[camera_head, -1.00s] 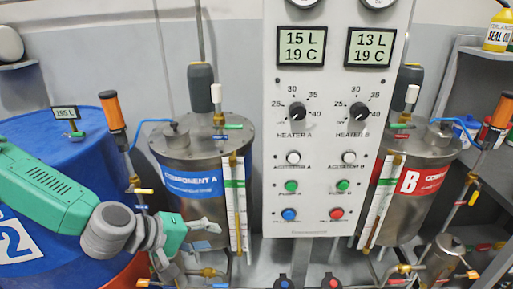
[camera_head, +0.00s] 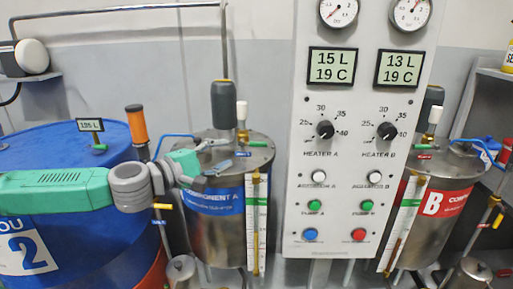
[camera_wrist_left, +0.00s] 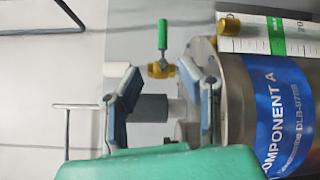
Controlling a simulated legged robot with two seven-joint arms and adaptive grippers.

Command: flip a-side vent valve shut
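The component A tank (camera_head: 215,225) is a steel drum with a blue label; it also shows at the right of the left wrist view (camera_wrist_left: 240,100). The A-side vent valve on its lid has a brass body (camera_wrist_left: 160,69) and a green handle (camera_wrist_left: 162,34), also seen in the head view (camera_head: 258,144). The handle sticks out sideways, across the upright pipe under a white cap (camera_head: 241,110). My left gripper (camera_head: 228,153) is open and empty over the lid, its fingers (camera_wrist_left: 165,92) apart, just short of the valve. My right gripper is out of view.
A dark grey cylinder (camera_head: 224,103) stands on the lid close to the gripper. The control panel (camera_head: 340,165) is to the right. A blue drum (camera_head: 60,150) and an orange-handled upright (camera_head: 137,125) are at the left, near my arm.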

